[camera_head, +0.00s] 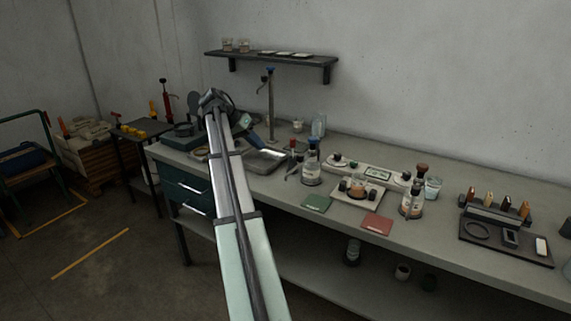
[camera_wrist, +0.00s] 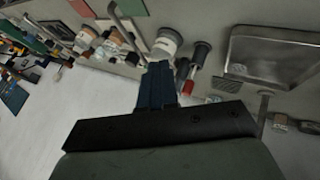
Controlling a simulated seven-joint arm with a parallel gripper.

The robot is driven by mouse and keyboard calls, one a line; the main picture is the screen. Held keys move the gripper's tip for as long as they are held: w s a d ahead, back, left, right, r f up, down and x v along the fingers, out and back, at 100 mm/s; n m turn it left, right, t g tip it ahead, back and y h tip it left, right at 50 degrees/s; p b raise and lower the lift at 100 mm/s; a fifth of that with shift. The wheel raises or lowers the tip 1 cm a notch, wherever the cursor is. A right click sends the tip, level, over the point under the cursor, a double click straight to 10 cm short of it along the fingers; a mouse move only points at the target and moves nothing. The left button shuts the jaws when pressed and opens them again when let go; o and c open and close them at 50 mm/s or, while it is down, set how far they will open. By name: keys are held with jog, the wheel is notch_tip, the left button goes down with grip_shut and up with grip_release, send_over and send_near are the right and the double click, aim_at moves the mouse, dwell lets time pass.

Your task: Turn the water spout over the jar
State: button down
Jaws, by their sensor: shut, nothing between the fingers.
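A metal basin (camera_head: 262,161) lies in front of the tap; it also shows in the wrist view (camera_wrist: 273,57). A wall shelf (camera_head: 272,58) hangs above. Cards, flasks and a tool rack fill the right side.

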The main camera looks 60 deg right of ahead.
aim_at(299, 162)
jog(key=s+d+f+m, duration=0.1)
jog(key=s+d+f, duration=0.2)
jog(key=s+f, duration=0.4)
jog(key=shift+s+d, duration=0.35)
jog(key=shift+s, duration=0.75)
